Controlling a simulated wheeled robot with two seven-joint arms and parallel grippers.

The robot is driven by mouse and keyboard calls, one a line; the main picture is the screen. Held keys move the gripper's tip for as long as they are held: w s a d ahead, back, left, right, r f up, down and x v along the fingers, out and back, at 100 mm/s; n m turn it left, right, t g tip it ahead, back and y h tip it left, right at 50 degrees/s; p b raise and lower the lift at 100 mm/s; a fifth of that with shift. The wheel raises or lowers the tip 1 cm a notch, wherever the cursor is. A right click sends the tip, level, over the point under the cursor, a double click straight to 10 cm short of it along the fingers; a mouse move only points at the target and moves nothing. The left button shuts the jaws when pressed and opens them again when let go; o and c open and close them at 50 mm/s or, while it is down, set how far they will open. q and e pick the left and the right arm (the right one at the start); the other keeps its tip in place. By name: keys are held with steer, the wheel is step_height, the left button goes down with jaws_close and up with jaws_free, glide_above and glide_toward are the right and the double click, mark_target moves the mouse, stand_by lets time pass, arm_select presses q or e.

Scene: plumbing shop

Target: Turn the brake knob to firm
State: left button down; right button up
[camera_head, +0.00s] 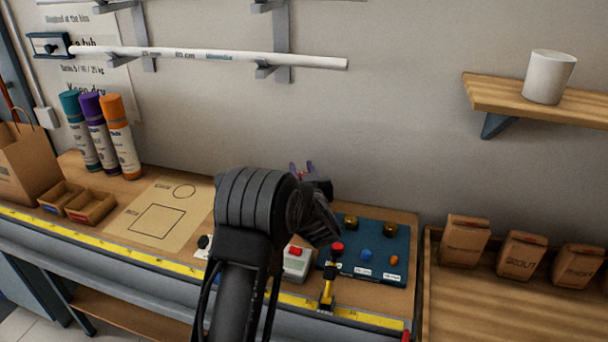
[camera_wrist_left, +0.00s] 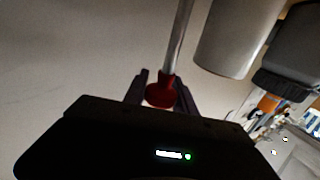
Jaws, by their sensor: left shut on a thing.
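My left arm reaches over the bench, and my left gripper (camera_head: 304,170) is near the wall behind the dark blue panel (camera_head: 375,272). In the left wrist view the fingers (camera_wrist_left: 159,95) are shut on a dark red knob-like piece (camera_wrist_left: 160,92) at the end of a bare metal rod (camera_wrist_left: 180,40). The head view hides this piece behind my wrist. I cannot tell for sure that it is the brake knob, and I see no setting mark on it. My right gripper is not in view.
The blue panel carries a red knob (camera_head: 337,247), a blue knob (camera_head: 366,255), an orange one (camera_head: 394,261) and brass pieces. A grey box with a red button (camera_head: 295,251) and a yellow clamp-like piece (camera_head: 328,288) stand near my arm.

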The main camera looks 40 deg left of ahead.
arm_select(q)
steer(key=shift+s+a+n+g+y+b, duration=0.15)
steer(key=shift+s+n+g+y+b, duration=0.45)
steer(key=shift+n+g, duration=1.4)
steer(key=shift+s+a+n+g+y, duration=0.15)
steer(key=shift+n+g+y, duration=1)
steer(key=shift+g, duration=1.45)
steer(key=shift+s+a+n+g+y+b, duration=0.1)
steer(key=shift+s+n+g+y+b, duration=0.4)
steer(key=shift+n+g, duration=1.55)
steer(key=shift+w+r+m+g, duration=0.1)
steer(key=shift+m+g, duration=0.2)
steer(key=shift+g, duration=0.05)
steer(key=c, duration=1)
jaws_free()
steer(key=shift+c, duration=0.2)
steer(key=shift+d, duration=0.1)
